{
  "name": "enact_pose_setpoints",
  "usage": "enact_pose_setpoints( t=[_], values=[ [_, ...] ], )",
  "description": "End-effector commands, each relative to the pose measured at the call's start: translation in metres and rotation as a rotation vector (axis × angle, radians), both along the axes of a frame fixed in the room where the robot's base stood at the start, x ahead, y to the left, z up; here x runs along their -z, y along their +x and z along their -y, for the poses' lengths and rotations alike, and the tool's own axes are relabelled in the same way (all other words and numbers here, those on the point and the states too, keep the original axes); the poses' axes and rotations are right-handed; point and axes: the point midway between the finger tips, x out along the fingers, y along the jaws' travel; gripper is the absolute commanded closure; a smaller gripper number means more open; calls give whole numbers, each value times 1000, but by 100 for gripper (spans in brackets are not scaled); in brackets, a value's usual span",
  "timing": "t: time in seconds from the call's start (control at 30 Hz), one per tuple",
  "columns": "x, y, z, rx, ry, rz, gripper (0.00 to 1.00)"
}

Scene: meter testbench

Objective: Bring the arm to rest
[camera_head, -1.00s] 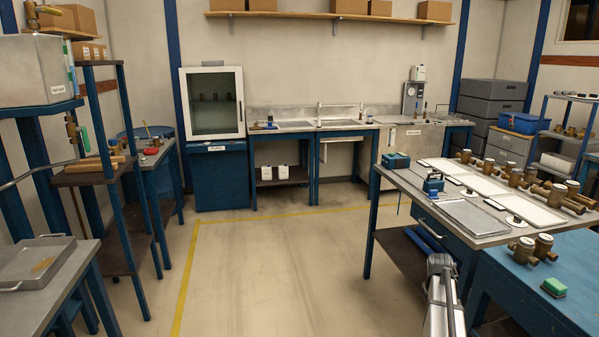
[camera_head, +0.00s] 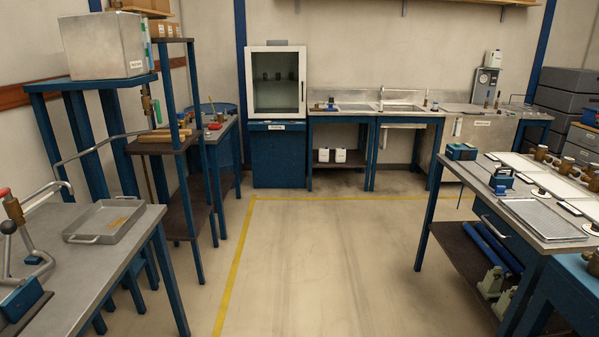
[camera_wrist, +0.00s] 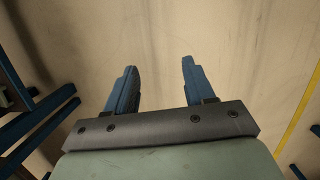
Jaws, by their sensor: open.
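My gripper (camera_wrist: 157,88) shows in the wrist view with its two blue fingers apart and nothing between them. It points down over the bare beige floor (camera_wrist: 155,40), clear of any object. In the head view now, my arm and gripper are not visible.
A yellow floor line (camera_head: 237,250) borders the clear aisle. A workbench (camera_head: 560,234) with meters and trays stands at the right. A metal table (camera_head: 105,262) with a shallow tray (camera_head: 112,222) stands at the left. A cabinet (camera_head: 278,110) and sink bench (camera_head: 400,112) line the back wall.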

Motion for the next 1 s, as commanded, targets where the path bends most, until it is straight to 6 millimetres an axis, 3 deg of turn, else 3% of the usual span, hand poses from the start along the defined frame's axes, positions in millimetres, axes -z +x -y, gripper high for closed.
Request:
enact_pose_setpoints(
  t=[0.03,0.3,0.6,0.8,1.0],
  values=[
    [8,-20,-16,2,9,-29,46],
    [42,-109,-76,34,29,-166,46],
    [59,-206,-119,71,18,-312,46],
    [62,-243,-130,85,5,-368,46],
    [62,-251,-132,89,1,-380,46]
  ],
)
